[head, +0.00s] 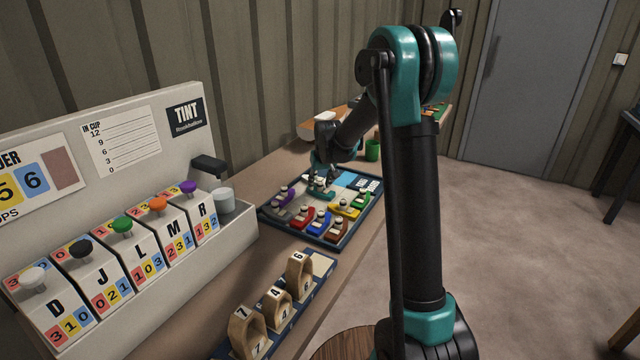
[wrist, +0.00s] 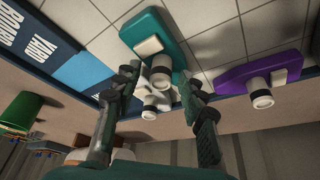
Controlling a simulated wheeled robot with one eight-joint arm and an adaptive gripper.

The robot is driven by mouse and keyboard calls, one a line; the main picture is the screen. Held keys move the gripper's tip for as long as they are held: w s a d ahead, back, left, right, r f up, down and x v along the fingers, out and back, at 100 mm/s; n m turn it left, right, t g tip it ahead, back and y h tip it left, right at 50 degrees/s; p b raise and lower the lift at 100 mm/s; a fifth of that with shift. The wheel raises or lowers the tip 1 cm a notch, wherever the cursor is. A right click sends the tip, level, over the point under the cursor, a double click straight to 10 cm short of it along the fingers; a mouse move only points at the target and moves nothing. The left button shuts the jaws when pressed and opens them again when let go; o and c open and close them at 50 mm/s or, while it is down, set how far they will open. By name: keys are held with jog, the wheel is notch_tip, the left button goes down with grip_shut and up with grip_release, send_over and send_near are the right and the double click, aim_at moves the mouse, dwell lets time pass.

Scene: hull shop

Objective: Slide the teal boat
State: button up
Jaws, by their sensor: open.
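My open gripper (wrist: 161,80) has one finger on each side of the pale posts at the boat's near end. I cannot tell whether either finger touches them. In the head view the teal boat (head: 323,193) is at the board's far side, and my gripper (head: 322,172) is right above it, partly hiding it.
A purple boat (wrist: 262,73) is close to the right finger. Red, blue, yellow, green and brown boats share the board (head: 335,243). A green cup (head: 372,150) stands behind it. Wooden numbered rings (head: 247,330) and the tint dispenser (head: 150,235) are nearer.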

jog(key=shift+f, duration=0.1)
grip_shut()
dwell(0.4)
jog(key=w+a, duration=0.2)
jog(key=a, duration=0.1)
jog(key=w+a, duration=0.1)
jog(key=a, duration=0.1)
jog(key=shift+w+a, duration=0.25)
jog(key=shift+w, duration=0.15)
grip_release()
jog(key=shift+a, duration=0.1)
